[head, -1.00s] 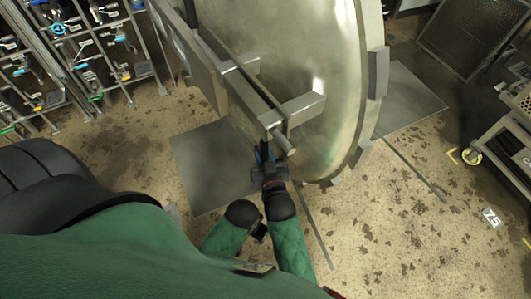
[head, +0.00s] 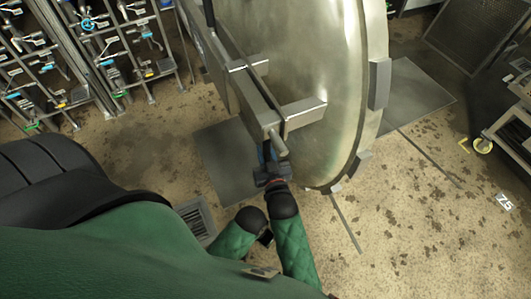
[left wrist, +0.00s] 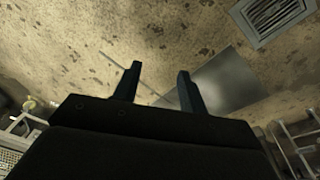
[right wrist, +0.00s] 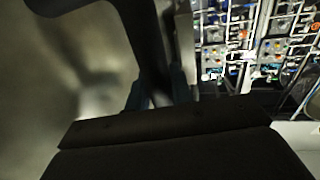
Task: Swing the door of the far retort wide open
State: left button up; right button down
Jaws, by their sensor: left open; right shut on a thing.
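The retort door (head: 325,85) is a large round pale metal disc standing edge-on in the head view, with a heavy bar bracket (head: 262,108) across its face. My right gripper (head: 268,172) is at the lower end of this bracket, shut on the dark door handle. In the right wrist view its fingers (right wrist: 153,92) close around the dark handle (right wrist: 148,35), with the door face (right wrist: 85,75) to the left. My left gripper (left wrist: 158,88) is open and empty above the floor in the left wrist view.
Racks of pipes and valves (head: 105,45) stand at the upper left. A floor grate (head: 195,215) lies beside my body. A cart (head: 510,130) stands at the right edge. Dark floor plates (head: 415,95) lie under and behind the door.

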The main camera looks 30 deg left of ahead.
pick_arm(q)
jog(key=shift+d+r, duration=0.1)
pick_arm(e)
jog(key=shift+s+a, duration=0.1)
jog(key=c, duration=1.2)
grip_release()
jog(key=shift+c, duration=0.2)
pick_arm(q)
jog(key=shift+s, duration=0.1)
pick_arm(e)
jog(key=shift+s+d, duration=0.2)
jog(key=shift+s, duration=0.05)
jog(key=p+v, duration=0.3)
jog(key=v, duration=0.3)
jog(key=shift+s+d, duration=0.1)
pick_arm(q)
notch_tip(320, 180, down, 13)
jog(key=s+a, duration=0.1)
jog(key=shift+r, duration=0.2)
pick_arm(e)
jog(key=shift+s+d, duration=0.3)
pick_arm(q)
jog(key=shift+a, duration=0.1)
jog(key=shift+c, duration=0.2)
